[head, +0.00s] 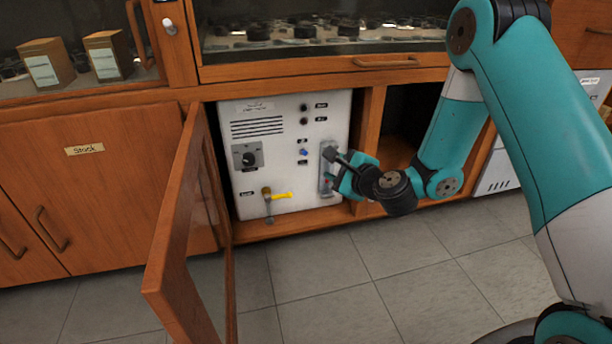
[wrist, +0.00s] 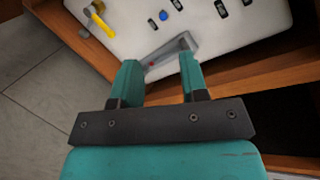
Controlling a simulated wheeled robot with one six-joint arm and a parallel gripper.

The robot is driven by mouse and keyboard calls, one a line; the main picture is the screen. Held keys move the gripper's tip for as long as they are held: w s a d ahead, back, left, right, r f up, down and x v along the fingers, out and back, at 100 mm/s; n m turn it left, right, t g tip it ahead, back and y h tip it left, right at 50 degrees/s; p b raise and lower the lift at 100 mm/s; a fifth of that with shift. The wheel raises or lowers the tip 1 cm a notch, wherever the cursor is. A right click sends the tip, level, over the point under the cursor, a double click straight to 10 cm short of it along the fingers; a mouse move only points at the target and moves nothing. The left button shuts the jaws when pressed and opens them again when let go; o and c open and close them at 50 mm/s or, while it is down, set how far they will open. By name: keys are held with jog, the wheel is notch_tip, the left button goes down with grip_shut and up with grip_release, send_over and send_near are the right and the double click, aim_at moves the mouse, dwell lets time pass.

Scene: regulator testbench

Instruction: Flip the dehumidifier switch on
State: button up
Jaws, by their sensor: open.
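A white panel (head: 285,180) stands inside the open cabinet bay. A grey switch plate (head: 326,180) with a dark lever is on its right side, partly hidden by my gripper in the head view. In the wrist view the grey switch (wrist: 172,55) shows a raised lever near its right end and a small red mark near its left end. My gripper (head: 350,173) is open in front of this switch. In the wrist view the fingertips (wrist: 159,62) lie on either side of the switch; I cannot tell whether they touch it. The labels are too small to read.
A yellow-handled valve (head: 280,195), a rotary knob (head: 248,157) and a blue button (head: 303,152) are on the same panel. An open wooden door (head: 175,235) stands out at the left of the bay. The tiled floor (head: 330,275) in front is clear.

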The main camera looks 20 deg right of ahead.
aim_at(306, 154)
jog(key=shift+m+h, duration=0.4)
jog(key=shift+m, duration=0.2)
jog(key=b+x, duration=0.1)
jog(key=x, duration=0.5)
jog(key=b+x, duration=0.1)
jog(key=x, duration=0.5)
jog(key=d+f+b+x, duration=0.1)
jog(key=x, duration=0.4)
jog(key=shift+w+f, duration=0.15)
jog(key=shift+w, duration=0.2)
jog(key=shift+d, duration=0.1)
grip_shut()
